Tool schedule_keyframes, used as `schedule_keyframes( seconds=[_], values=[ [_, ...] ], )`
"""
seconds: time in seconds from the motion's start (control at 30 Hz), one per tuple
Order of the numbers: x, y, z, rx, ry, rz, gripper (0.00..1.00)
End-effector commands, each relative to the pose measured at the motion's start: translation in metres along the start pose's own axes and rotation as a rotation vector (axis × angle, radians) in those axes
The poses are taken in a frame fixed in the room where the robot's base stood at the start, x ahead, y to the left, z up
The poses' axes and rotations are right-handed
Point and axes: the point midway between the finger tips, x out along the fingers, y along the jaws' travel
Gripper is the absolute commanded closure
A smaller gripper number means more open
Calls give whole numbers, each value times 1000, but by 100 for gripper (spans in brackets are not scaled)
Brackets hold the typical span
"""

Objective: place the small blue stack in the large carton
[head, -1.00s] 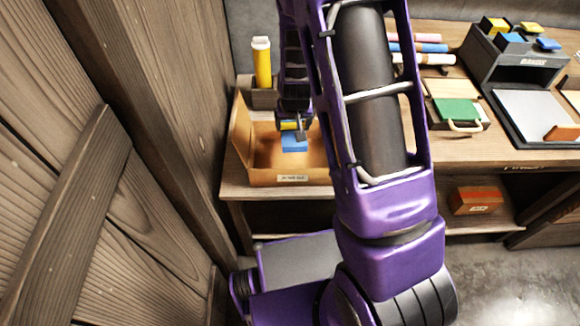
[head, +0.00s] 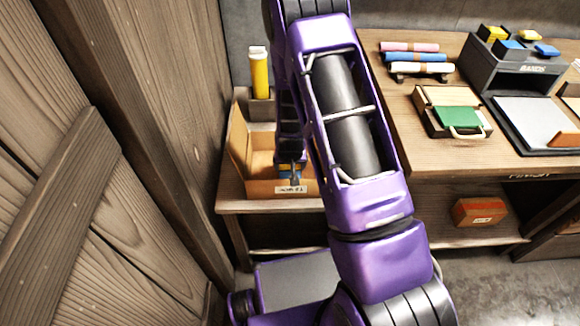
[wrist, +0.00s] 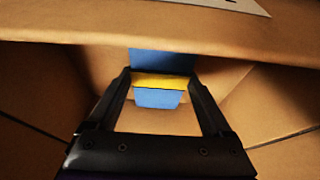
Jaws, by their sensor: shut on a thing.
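The large carton (head: 262,187) is an open brown box on the left part of the bench, with a white label on its front wall. My gripper (wrist: 160,82) is inside the carton, shut on the small blue stack (wrist: 158,98), which has a yellow band. In the wrist view the stack sits between my fingertips, with brown carton walls around it. In the head view my gripper (head: 290,166) is low behind the front wall, and my arm covers the carton's right side. Whether the stack touches the carton floor cannot be told.
A yellow bottle-like item (head: 259,75) stands behind the carton. A wooden post and door (head: 185,130) rise close on the left. Coloured rolls (head: 415,57), a green-fronted case (head: 458,118) and a dark bands holder (head: 520,70) lie to the right.

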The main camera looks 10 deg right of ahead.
Motion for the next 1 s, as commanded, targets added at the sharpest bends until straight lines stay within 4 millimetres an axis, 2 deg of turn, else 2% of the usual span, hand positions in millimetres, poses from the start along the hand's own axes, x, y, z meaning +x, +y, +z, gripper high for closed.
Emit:
schedule_keyframes(
  seconds=[0.3,0.33,0.4,0.73,0.87,1.0],
  values=[
    [2,0,1,0,1,0,75],
    [2,0,0,0,1,0,10],
    [2,0,0,0,1,0,0],
    [-4,0,-2,0,2,0,0],
    [-25,0,-3,-1,3,0,0],
    [-57,-1,-3,-1,4,-1,0]
  ],
)
